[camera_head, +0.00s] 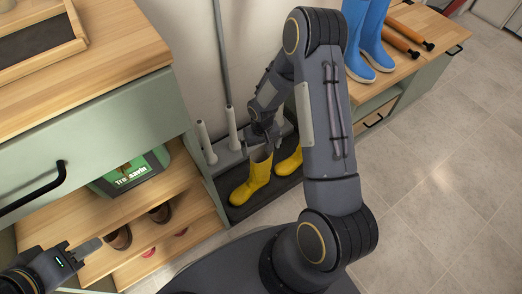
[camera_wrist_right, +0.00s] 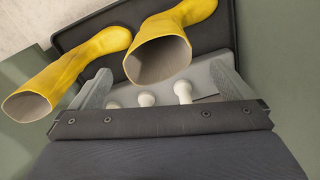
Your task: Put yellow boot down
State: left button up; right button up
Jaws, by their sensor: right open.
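Two yellow boots stand in a dark tray (camera_head: 240,211) on the floor between the cabinets. The other yellow boot (camera_head: 290,163) is partly hidden by my right arm. My right gripper (camera_head: 265,140) is just above the nearer boot's top. In the right wrist view its fingers are spread and empty, with one boot (camera_wrist_right: 165,55) ahead between them and the other boot (camera_wrist_right: 70,70) beyond the left finger. My left gripper (camera_head: 85,252) is at the lower left, away from the boots; its jaw opening is unclear.
White pegs (camera_head: 206,143) rise beside the tray near the wall. A green cabinet (camera_head: 100,130) with wooden shelves holding shoes and a green box (camera_head: 130,172) is at the left. Blue boots (camera_head: 372,40) stand on a wooden bench at the upper right. Floor at the right is clear.

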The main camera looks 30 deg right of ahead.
jog(key=s+r+t+y+p, duration=0.1)
jog(key=s+r, duration=0.2)
jog(key=r, duration=0.9)
jog(key=s+r+t+p, duration=0.1)
jog(key=s+r, duration=0.2)
jog(key=r, duration=1)
jog(key=s+a+r+t+y, duration=0.1)
jog(key=s+a+r, duration=0.2)
jog(key=s, duration=0.4)
jog(key=s+a+r+t+y, duration=0.1)
jog(key=s+a+r+t, duration=0.1)
jog(key=s+r, duration=0.3)
jog(key=s+a, duration=0.1)
jog(key=s, duration=0.2)
jog(key=shift+a+r+n+t+y, duration=0.3)
jog(key=shift+s, duration=0.1)
